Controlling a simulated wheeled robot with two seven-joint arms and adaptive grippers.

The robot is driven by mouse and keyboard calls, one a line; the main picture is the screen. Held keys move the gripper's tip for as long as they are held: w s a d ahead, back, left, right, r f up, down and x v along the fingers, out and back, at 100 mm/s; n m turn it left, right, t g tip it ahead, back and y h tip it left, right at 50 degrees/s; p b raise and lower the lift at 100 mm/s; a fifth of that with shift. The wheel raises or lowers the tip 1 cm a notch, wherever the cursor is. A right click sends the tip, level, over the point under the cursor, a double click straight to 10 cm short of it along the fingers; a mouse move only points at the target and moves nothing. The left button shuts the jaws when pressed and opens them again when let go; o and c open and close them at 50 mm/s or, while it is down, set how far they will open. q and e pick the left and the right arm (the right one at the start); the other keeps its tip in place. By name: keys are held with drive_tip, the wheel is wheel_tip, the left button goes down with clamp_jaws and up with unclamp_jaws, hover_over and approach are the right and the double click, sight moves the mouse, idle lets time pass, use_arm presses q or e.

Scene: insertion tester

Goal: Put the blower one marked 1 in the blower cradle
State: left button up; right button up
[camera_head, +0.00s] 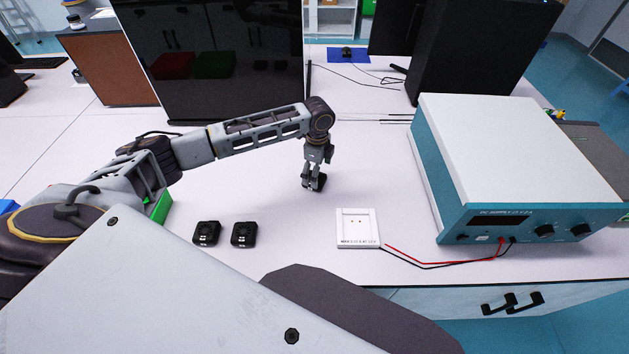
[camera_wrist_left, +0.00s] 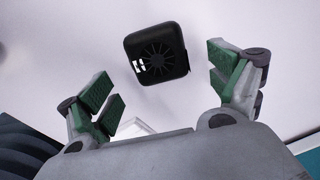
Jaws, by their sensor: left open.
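A black square blower (camera_head: 319,184) lies on the white table beneath my left gripper (camera_head: 312,177), which hides part of it. In the left wrist view this blower (camera_wrist_left: 157,54) shows a round fan grille and a white mark that I cannot read clearly. It lies ahead of the open green-padded fingers, with gaps on both sides. The blower cradle (camera_head: 357,240) is a white square holder, empty, to the front right of the gripper. Two more black blowers, one on the left (camera_head: 206,233) and one on the right (camera_head: 244,235), lie left of the cradle. My right gripper is out of view.
A teal and white DC supply (camera_head: 496,222) stands on the right, with red and black wires (camera_head: 430,264) running towards the cradle. A dark monitor (camera_head: 210,60) stands behind my left arm. The table between gripper and cradle is clear.

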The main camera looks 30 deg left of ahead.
use_arm(q)
wheel_tip(320, 180, down, 3)
drive_tip(key=shift+r, duration=0.1)
drive_tip(key=shift+f, duration=0.2)
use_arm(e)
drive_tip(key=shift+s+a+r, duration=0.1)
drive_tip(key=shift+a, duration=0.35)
use_arm(q)
drive_tip(key=shift+c, duration=0.3)
drive_tip(key=c, duration=1.2)
drive_tip(key=shift+o, duration=0.2)
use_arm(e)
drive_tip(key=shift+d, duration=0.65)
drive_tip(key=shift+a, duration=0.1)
